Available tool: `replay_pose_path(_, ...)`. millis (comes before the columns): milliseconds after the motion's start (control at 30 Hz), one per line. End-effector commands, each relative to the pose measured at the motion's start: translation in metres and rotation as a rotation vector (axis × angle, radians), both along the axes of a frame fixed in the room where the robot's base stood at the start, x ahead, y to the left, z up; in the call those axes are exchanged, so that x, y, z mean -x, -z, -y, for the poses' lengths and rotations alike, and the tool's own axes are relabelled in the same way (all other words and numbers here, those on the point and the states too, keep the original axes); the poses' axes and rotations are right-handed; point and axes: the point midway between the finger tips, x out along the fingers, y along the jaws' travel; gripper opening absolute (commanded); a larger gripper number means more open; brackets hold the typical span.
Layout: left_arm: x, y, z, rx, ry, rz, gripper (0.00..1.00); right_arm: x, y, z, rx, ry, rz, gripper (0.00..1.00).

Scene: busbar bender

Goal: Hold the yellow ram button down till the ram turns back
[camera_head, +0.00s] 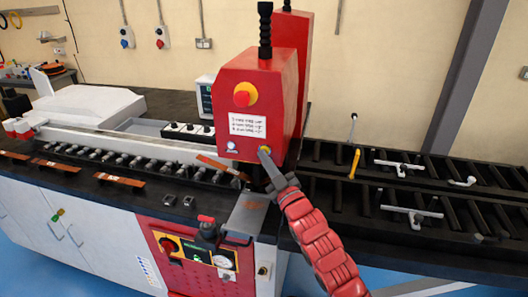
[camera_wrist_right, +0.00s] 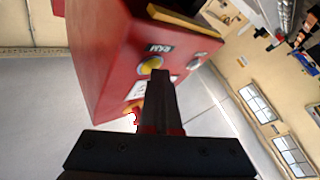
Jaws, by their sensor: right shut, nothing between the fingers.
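The yellow ram button (camera_head: 266,149) sits low on the front of the red bender head (camera_head: 285,48). It also shows in the right wrist view (camera_wrist_right: 149,65), with a dark label beside it. My right gripper (camera_head: 264,153) is shut and empty, its fingertips at the button's lower edge. In the wrist view the shut fingers (camera_wrist_right: 160,76) overlap the button's edge; I cannot tell whether they press it. The ram is not clearly visible behind my gripper. My left gripper is out of view.
A red stop knob on a yellow ring (camera_head: 242,95) and a white button (camera_head: 231,145) are on the same face. A red control panel (camera_head: 195,255) stands below. Copper bars (camera_head: 120,180) lie on the bench at left; a slotted black table (camera_head: 440,240) extends right.

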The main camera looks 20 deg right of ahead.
Motion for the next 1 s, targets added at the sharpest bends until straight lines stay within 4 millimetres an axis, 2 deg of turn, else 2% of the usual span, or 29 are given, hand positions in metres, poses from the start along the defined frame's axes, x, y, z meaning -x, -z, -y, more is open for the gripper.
replay_pose_path(667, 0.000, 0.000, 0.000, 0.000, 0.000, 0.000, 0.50, 0.001, 0.000, 0.000, 0.000, 0.000, -0.001, 0.00)
replay_pose_path(1000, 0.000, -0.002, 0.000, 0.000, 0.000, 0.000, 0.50, 0.013, 0.001, -0.008, 0.000, 0.001, -0.004, 0.00)
